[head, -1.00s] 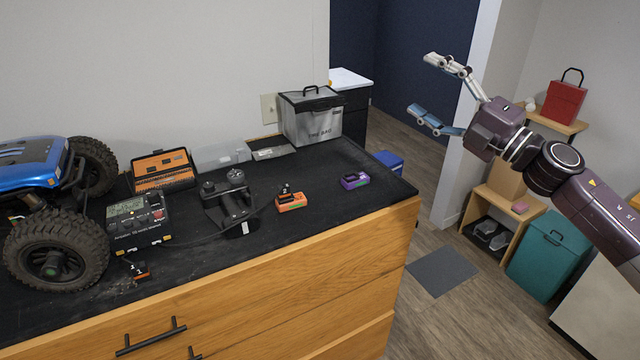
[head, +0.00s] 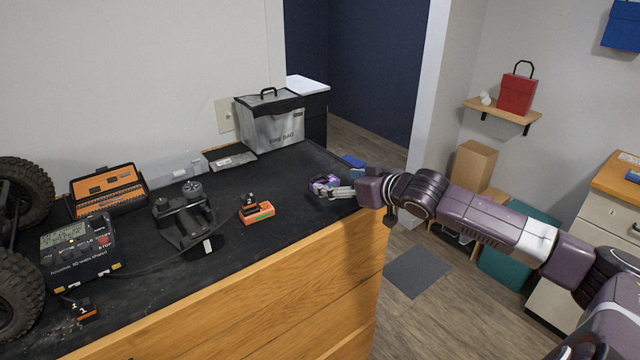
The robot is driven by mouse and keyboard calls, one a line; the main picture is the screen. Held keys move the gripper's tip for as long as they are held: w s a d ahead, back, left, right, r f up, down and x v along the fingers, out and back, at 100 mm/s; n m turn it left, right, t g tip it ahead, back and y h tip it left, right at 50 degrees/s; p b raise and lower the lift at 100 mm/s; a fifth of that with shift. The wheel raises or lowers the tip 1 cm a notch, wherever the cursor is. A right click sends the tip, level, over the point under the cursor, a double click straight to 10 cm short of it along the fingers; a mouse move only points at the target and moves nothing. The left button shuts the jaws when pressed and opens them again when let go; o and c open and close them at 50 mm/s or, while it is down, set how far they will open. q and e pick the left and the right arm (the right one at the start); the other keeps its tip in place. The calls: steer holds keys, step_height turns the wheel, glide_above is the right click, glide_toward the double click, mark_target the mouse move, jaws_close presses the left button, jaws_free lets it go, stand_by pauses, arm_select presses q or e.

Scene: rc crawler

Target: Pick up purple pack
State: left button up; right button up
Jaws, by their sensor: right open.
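The purple pack (head: 321,182) lies on the black bench top (head: 290,225) near its right end, partly hidden by my gripper's fingers. My right gripper (head: 331,188) reaches in from the right, low over the bench's right edge, with its fingers open at the purple pack. The fingers overlap the pack in the picture; I cannot tell whether they touch it. My left gripper is not in view.
An orange pack (head: 258,212) lies left of the purple one. A grey fire bag (head: 270,122) stands behind. Bare bench top lies between the packs.

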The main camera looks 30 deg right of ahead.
mark_target(328, 179)
steer(key=shift+w+a+f, duration=0.1)
steer(key=shift+w+f, duration=0.1)
steer(key=shift+w, duration=0.5)
steer(key=shift+w+f+p, duration=0.1)
steer(key=shift+w+p, duration=0.45)
steer(key=shift+p, duration=0.05)
steer(key=p+x, duration=0.1)
steer(key=x, duration=0.2)
steer(key=shift+f, duration=0.15)
steer(key=shift+w+f, duration=0.25)
steer(key=shift+w, duration=0.15)
steer(key=shift+s, duration=0.1)
steer(key=shift+c, duration=0.7)
steer(key=c, duration=1)
steer(key=shift+c, duration=0.7)
